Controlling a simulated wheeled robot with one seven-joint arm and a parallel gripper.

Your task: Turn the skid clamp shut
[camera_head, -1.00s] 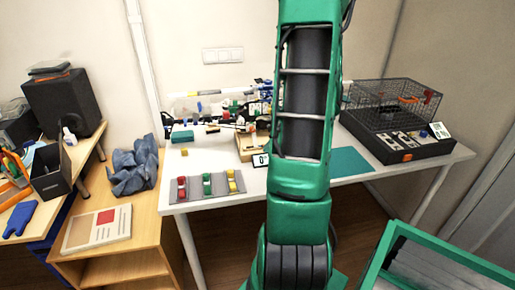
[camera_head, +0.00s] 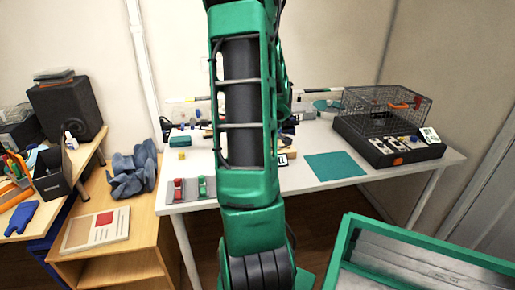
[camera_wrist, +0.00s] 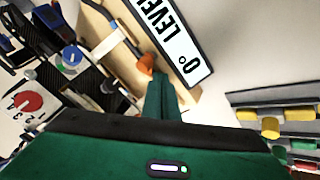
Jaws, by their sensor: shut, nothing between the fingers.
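In the wrist view, a pale wooden skid (camera_wrist: 93,27) lies beside the "0° LEVEL" sign (camera_wrist: 176,40). A grey lever (camera_wrist: 118,31) with an orange tip (camera_wrist: 146,63) lies over the wood; it looks like the skid clamp. My gripper (camera_wrist: 161,82) is shut and empty, its green fingers pointing at the orange tip, very close to it. I cannot tell whether they touch. In the head view my arm hides the skid, the clamp and the gripper. Part of the sign (camera_head: 282,159) shows just right of the arm.
A blue knob (camera_wrist: 72,55) and a red knob (camera_wrist: 25,102) sit among dark parts left of the skid. A grey rack (camera_head: 169,195) with coloured pieces stands at the table's front left. A wire cage (camera_head: 385,110) stands at the right. The teal mat (camera_head: 335,167) is clear.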

